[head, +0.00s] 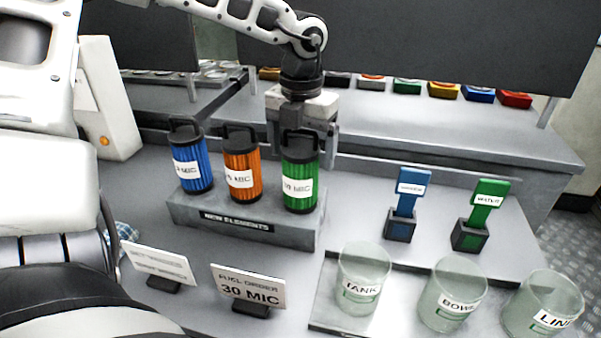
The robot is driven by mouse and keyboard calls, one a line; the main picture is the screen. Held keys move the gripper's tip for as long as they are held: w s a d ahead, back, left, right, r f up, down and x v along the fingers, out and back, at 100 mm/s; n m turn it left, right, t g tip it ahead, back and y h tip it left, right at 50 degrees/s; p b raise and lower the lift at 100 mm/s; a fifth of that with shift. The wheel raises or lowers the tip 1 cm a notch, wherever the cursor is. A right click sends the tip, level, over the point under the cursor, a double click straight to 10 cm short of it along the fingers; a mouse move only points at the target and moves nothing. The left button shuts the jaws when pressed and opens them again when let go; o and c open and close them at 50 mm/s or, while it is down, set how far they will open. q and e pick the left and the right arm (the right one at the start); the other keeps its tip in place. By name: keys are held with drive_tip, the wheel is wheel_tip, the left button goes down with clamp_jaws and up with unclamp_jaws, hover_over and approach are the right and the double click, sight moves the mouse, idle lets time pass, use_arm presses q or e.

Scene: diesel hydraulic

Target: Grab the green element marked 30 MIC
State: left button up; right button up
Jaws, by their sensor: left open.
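The green element (300,176) has black end caps, a handle on top and a white label that seems to read 30 MIC. It stands upright at the right end of the grey "NEW ELEMENTS" stand (245,235). An orange element (241,168) and a blue element (191,162) stand to its left. My left gripper (303,150) comes down from above, behind and around the top of the green element. Its jaws are open, one finger showing right of the handle. The element hides part of the gripper, so contact cannot be told. My right gripper is not in view.
A card reading "FUEL ORDER 30 MIC" (247,289) stands in front, beside another card (160,266). Clear jars labelled TANK (361,280), BOWL (453,296) and another (542,306) stand front right. Blue (408,195) and green (483,205) tags stand behind them.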

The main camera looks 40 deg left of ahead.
use_arm(q)
drive_tip(key=shift+f, duration=0.75)
drive_tip(key=c, duration=1.2)
drive_tip(key=shift+o, duration=0.2)
drive_tip(key=shift+r, duration=0.15)
